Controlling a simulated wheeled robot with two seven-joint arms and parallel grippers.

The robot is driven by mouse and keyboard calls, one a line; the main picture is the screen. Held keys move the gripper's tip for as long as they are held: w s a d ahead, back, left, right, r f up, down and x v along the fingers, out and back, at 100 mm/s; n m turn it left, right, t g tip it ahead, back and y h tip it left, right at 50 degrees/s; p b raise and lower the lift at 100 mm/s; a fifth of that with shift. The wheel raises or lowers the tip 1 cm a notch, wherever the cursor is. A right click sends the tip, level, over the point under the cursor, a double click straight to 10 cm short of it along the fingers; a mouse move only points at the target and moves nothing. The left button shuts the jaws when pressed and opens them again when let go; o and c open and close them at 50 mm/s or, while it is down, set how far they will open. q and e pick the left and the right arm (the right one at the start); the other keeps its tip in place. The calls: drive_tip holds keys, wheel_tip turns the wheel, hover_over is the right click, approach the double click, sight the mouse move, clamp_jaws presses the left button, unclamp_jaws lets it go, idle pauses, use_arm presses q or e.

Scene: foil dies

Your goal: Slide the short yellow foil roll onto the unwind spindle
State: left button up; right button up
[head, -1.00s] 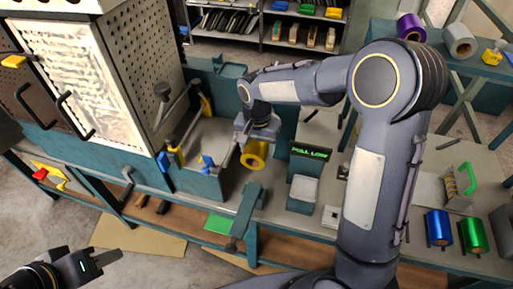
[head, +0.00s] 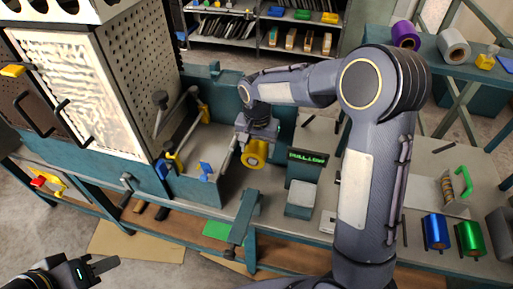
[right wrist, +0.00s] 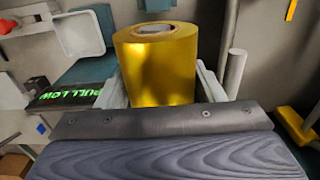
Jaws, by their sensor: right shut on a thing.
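The short yellow foil roll (head: 255,153) is in my right gripper, in front of the teal machine. In the right wrist view the yellow roll (right wrist: 157,70) stands between the two light grey fingers of my right gripper (right wrist: 158,88), its pale core facing up. A bare light grey rod (right wrist: 236,72), which looks like the unwind spindle, is just right of the right finger, apart from the roll. In the head view this rod (head: 228,157) is left of the roll. My left gripper (head: 107,265) is empty at the lower left, far from the machine; its jaw gap is unclear.
A small screen with green letters (head: 308,157) stands right of the roll. Blue (head: 436,232) and green (head: 470,238) rolls stand on the bench at right. Purple (head: 405,35) and silver (head: 453,44) rolls are on the back shelf. A teal bracket (head: 243,218) sticks out in front.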

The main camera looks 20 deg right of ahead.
drive_tip(key=shift+w+d+p, duration=0.35)
drive_tip(key=shift+w+d, duration=0.25)
drive_tip(key=shift+w, duration=0.3)
drive_tip(key=o, duration=1.3)
drive_tip(key=shift+c, duration=0.2)
wheel_tip(320, 180, up, 8)
drive_tip(key=shift+f+b, duration=0.1)
drive_tip(key=shift+b, duration=0.35)
